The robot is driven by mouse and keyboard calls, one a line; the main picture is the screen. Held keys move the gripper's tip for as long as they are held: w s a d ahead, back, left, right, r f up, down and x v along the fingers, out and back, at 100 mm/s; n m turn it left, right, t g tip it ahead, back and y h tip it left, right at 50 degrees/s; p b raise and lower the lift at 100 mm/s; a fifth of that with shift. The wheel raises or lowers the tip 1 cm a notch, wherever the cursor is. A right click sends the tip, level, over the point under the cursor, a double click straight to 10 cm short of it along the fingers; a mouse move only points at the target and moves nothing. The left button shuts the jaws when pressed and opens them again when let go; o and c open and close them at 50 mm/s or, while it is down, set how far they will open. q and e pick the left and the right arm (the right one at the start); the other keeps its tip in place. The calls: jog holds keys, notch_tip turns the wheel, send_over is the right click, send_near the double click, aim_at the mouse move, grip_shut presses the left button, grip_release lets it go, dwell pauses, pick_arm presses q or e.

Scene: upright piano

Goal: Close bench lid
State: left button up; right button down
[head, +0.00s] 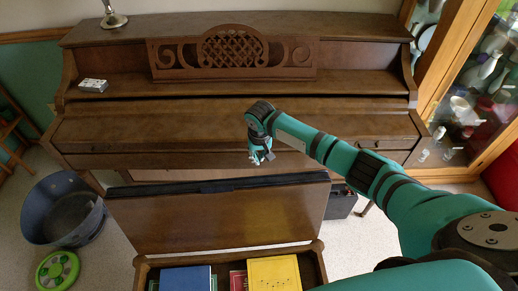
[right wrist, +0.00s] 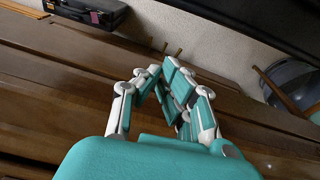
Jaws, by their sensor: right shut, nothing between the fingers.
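The bench lid (head: 215,220) is a wide brown wooden panel with a dark padded edge, standing raised at the back of the open bench in the head view. The bench box (head: 318,265) lies below it, open, with its inside showing. My right gripper (head: 262,158) hangs behind and above the lid's upper edge, between lid and piano, apart from the lid. In the right wrist view its teal fingers (right wrist: 180,88) are shut, with nothing held. My left gripper is out of view.
A blue book (head: 186,279) and a yellow book (head: 274,273) lie in the bench. The piano (head: 130,130) stands close behind. A grey tub (head: 40,225) and green disc (head: 58,270) are on the left floor. A black case (head: 341,203) sits behind the bench at right.

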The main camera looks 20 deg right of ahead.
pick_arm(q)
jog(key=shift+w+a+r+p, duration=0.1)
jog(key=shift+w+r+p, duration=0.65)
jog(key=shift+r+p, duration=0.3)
pick_arm(e)
jog(key=shift+s+a+f, duration=0.15)
jog(key=shift+s+f, duration=0.1)
jog(key=shift+s, duration=0.3)
jog(key=shift+s+a+f, duration=0.2)
jog(key=shift+s+f, duration=0.1)
jog(key=shift+s, duration=0.3)
jog(key=shift+s+a+f, duration=0.15)
jog(key=shift+s+f, duration=0.1)
jog(key=shift+s, duration=0.3)
